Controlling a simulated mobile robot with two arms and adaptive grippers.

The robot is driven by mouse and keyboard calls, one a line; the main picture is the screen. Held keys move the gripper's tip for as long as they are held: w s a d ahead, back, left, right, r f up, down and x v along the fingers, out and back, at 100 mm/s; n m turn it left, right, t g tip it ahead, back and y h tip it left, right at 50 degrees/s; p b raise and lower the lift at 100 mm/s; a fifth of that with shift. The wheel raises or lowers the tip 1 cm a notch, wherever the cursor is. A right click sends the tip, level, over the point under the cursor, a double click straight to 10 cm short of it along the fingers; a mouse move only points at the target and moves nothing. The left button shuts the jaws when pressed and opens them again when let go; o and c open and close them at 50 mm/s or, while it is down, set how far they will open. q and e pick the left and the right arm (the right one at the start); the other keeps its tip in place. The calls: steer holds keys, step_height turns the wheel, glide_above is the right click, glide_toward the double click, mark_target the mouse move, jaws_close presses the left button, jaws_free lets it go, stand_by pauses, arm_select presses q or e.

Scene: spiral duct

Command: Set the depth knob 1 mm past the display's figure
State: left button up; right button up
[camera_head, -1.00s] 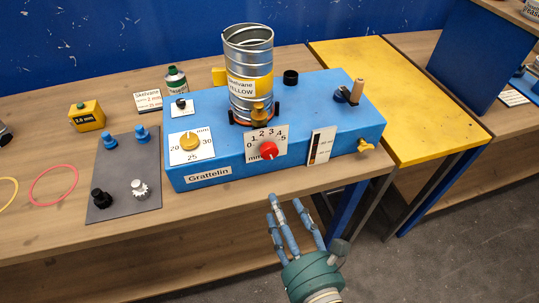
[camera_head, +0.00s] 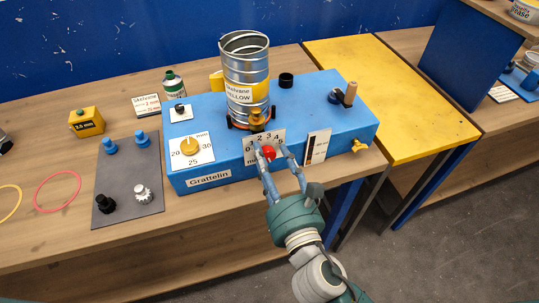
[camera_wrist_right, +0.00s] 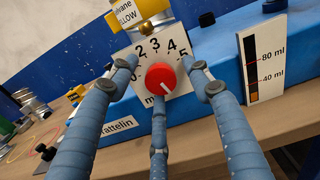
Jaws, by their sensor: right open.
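The red depth knob (camera_head: 268,153) sits on the blue machine's (camera_head: 330,119) front, over a white scale marked 0 to 5 in mm. In the right wrist view the knob (camera_wrist_right: 160,77) carries a small pale mark low on its face; I cannot tell its exact setting. My right gripper (camera_head: 272,157) is open, its three fingers spread around the knob; I see no clear contact. In the right wrist view its fingers (camera_wrist_right: 160,82) flank the scale and partly cover it. A yellow box (camera_head: 86,122) at left shows a small mm figure, too small to read surely. My left gripper is not in view.
A metal spiral duct (camera_head: 245,70) stands on the machine. A yellow-orange knob (camera_head: 190,147) with a 20-30 mm scale is left of the red knob. A grey mat (camera_head: 128,181) holds several small parts. A yellow panel (camera_head: 385,92) lies at right.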

steer(key=shift+w, duration=0.1)
steer(key=c, duration=1.2)
